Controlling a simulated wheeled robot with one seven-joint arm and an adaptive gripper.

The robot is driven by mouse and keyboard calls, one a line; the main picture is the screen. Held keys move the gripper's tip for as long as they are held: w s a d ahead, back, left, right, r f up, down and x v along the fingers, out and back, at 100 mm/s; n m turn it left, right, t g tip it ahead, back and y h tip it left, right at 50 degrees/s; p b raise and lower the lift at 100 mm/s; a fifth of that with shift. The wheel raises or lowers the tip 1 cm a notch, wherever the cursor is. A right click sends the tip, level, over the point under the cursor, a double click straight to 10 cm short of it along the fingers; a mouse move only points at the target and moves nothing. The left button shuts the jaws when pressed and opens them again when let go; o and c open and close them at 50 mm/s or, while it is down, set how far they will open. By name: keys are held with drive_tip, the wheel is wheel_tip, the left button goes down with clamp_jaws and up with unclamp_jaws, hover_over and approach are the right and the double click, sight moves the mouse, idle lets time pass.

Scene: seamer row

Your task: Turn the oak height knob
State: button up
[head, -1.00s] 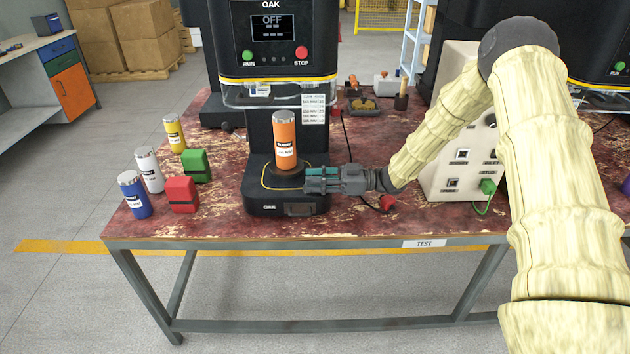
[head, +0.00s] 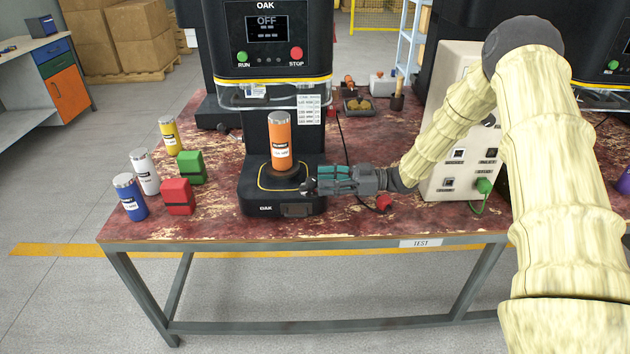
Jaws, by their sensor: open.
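The black OAK machine (head: 275,70) stands on the bench, its display reading OFF above a green RUN and a red STOP button. An orange can (head: 279,145) stands upright on the round plate over its black base (head: 265,208). My gripper (head: 318,181) is open, pointing left, low at the right side of that base and just right of the can. No label marks the height knob. A small dark round shape (head: 305,188) shows by my fingertips, but I cannot tell if it is the knob or if I touch it.
Blue (head: 130,198), white (head: 145,172) and yellow (head: 170,136) cans stand at the left with red (head: 178,197) and green (head: 191,167) blocks. A pale box with sockets (head: 452,150) stands behind my arm. A red button (head: 383,203) lies below my wrist. The bench front is clear.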

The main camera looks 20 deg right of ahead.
drive_tip(key=v, duration=0.3)
drive_tip(key=shift+r, duration=0.1)
idle(0.4)
